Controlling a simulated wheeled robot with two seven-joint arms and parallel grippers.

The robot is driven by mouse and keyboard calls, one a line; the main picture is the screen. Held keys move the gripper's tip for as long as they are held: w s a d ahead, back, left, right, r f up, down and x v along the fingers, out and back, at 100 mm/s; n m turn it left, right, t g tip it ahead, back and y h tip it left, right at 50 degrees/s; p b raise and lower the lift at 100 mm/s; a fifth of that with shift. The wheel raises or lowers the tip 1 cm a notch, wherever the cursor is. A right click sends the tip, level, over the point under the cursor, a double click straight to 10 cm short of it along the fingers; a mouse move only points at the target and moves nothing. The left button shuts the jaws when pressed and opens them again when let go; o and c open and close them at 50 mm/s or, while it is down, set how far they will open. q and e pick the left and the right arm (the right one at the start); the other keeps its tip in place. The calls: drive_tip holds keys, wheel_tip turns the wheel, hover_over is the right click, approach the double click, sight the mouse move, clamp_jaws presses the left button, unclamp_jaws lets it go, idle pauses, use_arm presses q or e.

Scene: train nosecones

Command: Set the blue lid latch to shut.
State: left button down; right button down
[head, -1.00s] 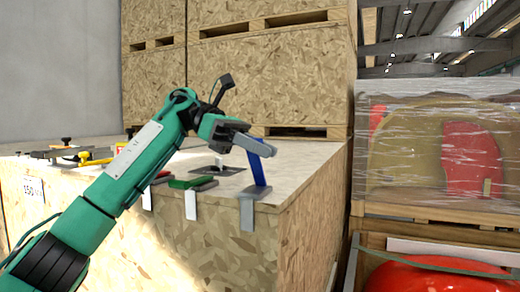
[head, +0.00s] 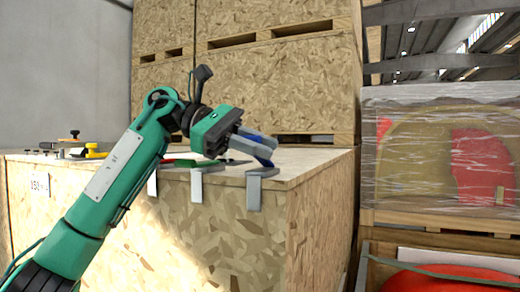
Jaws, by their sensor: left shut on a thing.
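The blue lid latch (head: 265,162) is at the right end of the crate's front edge, above a grey metal hasp plate (head: 254,192) that hangs over the edge. My left gripper (head: 262,148) is shut on the blue latch, and its fingers hide most of the handle. The handle's exact angle is hard to tell, but it looks low, close over the lid. My right gripper is not in the head view.
A green latch (head: 222,163) and a red one lie to the left along the same edge of the wooden crate (head: 235,230). Yellow and black tools (head: 88,151) lie on the lid's left. Large crates (head: 285,80) stand behind; a wrapped load (head: 440,155) is at right.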

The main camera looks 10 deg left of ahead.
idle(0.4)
use_arm(q)
drive_tip(key=c, duration=1.4)
unclamp_jaws()
drive_tip(key=shift+o, duration=0.2)
drive_tip(key=shift+a, duration=0.15)
drive_tip(key=shift+a+r, duration=0.1)
drive_tip(key=shift+a, duration=0.2)
drive_tip(key=b+v, duration=0.1)
drive_tip(key=v, duration=1.2)
drive_tip(key=shift+b, duration=0.3)
drive_tip(key=shift+s, duration=0.1)
